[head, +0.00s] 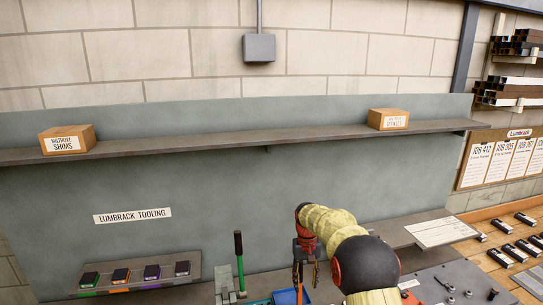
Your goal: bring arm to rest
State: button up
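My arm, in a yellow sleeve with a dark round joint, comes up from the lower right of the head view and bends over to the left. My gripper (306,272) hangs down from its end, red and dark. Its two fingers show apart with a gap between them, and I see nothing held there. It is in front of the grey panel, over or in front of a blue tray (285,297) at the bottom edge. The fingertips are small, and their distance from the tray is hard to tell.
A rack (135,283) with several coloured tool blocks is at the lower left. A long shelf (230,143) carries two cardboard boxes. A plate with a paper (440,232) and a wooden bench (500,258) lie right.

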jog(key=s+d+r+t+b, duration=0.15)
jog(key=s+b, duration=0.45)
jog(key=s, duration=0.6)
jog(key=s+d+r+t+b, duration=0.1)
jog(key=s+d+b, duration=0.35)
jog(key=s, duration=0.75)
jog(key=s+f+t+b, duration=0.2)
jog(key=s+f+b, duration=0.2)
jog(key=s+b, duration=0.5)
jog(key=s+f+t+b, duration=0.2)
jog(key=s+f+b, duration=0.3)
jog(key=s+b, duration=0.3)
jog(key=s, duration=0.3)
jog(key=shift+d+m+b, duration=0.35)
jog(key=shift+d+m, duration=0.05)
